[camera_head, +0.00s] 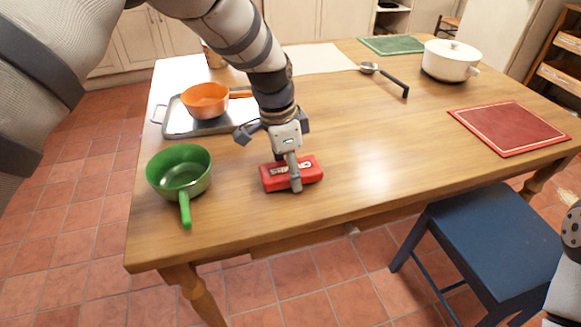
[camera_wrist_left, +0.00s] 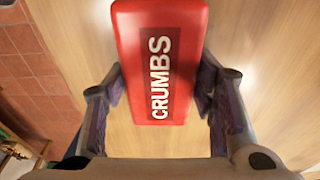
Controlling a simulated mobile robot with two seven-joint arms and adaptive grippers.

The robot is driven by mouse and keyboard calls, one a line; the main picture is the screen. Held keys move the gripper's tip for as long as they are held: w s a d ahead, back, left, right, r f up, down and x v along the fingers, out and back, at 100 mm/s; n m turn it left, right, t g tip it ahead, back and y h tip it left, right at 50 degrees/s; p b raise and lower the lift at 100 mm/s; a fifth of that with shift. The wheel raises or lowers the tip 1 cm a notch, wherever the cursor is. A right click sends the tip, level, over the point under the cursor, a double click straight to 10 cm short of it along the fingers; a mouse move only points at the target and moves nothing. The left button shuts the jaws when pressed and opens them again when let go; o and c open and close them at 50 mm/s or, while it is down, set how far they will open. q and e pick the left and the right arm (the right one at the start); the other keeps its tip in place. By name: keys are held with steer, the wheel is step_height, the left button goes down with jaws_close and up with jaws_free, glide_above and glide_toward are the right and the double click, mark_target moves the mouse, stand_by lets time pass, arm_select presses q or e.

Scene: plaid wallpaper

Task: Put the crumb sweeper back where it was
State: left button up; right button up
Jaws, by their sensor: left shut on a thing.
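The crumb sweeper (camera_head: 307,170) is a red block with a dark red label. It is at the table's near side, right of the green pan, and I cannot tell whether it touches the wood or hangs just above it. My left gripper (camera_head: 291,176) reaches down over it and is shut on it. In the left wrist view the sweeper (camera_wrist_left: 160,22) lies lengthwise between the two fingers (camera_wrist_left: 161,92), with its "CRUMBS" lettering facing the camera. My right gripper is out of view; only part of that arm shows at the right edge.
A green pan (camera_head: 168,178) stands left of the sweeper, its handle toward the near edge. An orange pan (camera_head: 206,105) sits on a metal tray (camera_head: 178,124). A ladle (camera_head: 370,68), white pot (camera_head: 450,72) and red mat (camera_head: 510,130) lie farther right. A blue stool (camera_head: 500,235) stands in front. The table's middle is clear.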

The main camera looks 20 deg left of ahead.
mark_target(282, 170)
arm_select(q)
steer(key=o, duration=1.1)
steer(key=shift+f, duration=0.1)
step_height(282, 170, up, 12)
steer(key=s+a+p, duration=0.1)
steer(key=shift+a, duration=0.2)
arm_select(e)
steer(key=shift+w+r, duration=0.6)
arm_select(q)
steer(key=shift+s, duration=0.1)
